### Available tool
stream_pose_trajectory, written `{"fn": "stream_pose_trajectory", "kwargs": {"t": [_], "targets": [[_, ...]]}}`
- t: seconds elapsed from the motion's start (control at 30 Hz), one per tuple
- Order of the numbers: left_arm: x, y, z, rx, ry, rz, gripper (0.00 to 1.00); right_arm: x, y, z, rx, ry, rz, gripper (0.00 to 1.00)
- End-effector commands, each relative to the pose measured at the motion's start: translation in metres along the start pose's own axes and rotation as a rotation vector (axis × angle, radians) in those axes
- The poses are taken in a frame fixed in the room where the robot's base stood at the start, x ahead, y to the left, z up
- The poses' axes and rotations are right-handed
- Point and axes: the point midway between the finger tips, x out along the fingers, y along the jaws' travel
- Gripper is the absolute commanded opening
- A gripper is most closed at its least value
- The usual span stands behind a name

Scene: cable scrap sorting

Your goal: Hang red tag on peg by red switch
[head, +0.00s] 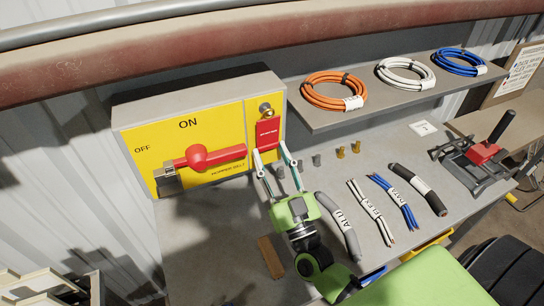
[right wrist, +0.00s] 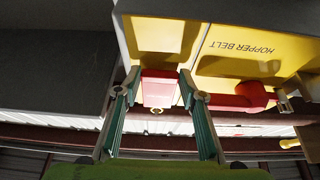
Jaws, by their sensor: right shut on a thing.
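The red tag (head: 267,134) is upright in front of the right part of the yellow switch panel (head: 213,133). My right gripper (head: 270,149) is shut on the tag, with one green-grey finger at each side edge. The right wrist view shows the tag (right wrist: 159,88) between the fingertips (right wrist: 158,84). A brass peg (head: 266,109) sits just above the tag in the head view; whether the tag's hole is around it I cannot tell. The red switch handle (head: 209,157) lies left of the tag, its lever pointing right. My left gripper is not in view.
Cable pieces with labels, such as the grey one (head: 338,225), lie on the bench right of my arm. Small metal pieces (head: 341,153) stand behind them. A shelf (head: 383,99) with three cable coils overhangs at the right. A clamp tool (head: 480,155) stands far right.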

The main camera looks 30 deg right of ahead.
Motion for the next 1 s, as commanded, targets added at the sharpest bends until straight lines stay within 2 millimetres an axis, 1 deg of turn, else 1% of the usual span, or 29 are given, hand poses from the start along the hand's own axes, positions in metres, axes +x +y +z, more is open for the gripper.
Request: {"fn": "stream_pose_trajectory", "kwargs": {"t": [0.23,0.27,0.3,0.33,0.63,0.73,0.87,1.0], "targets": [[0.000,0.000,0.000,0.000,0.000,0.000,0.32,0.000,0.000,0.000,0.000,0.000,0.000,0.14],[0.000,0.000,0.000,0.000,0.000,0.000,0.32,0.000,0.000,0.000,0.000,0.000,0.000,0.40],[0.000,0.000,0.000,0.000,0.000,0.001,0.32,0.000,0.000,0.000,0.000,0.000,0.000,0.50],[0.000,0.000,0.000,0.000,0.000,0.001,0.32,0.000,0.000,0.000,0.000,0.000,0.000,0.57],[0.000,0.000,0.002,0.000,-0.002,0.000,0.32,0.000,0.000,0.000,0.000,-0.001,0.000,0.57],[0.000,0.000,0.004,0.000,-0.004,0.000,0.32,-0.004,0.000,0.001,0.000,-0.002,0.000,0.57],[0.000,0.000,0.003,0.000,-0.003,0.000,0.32,-0.021,0.000,0.002,-0.001,-0.005,-0.001,0.57],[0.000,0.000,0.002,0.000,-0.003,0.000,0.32,-0.050,0.000,0.002,-0.002,-0.007,-0.001,0.57]]}}
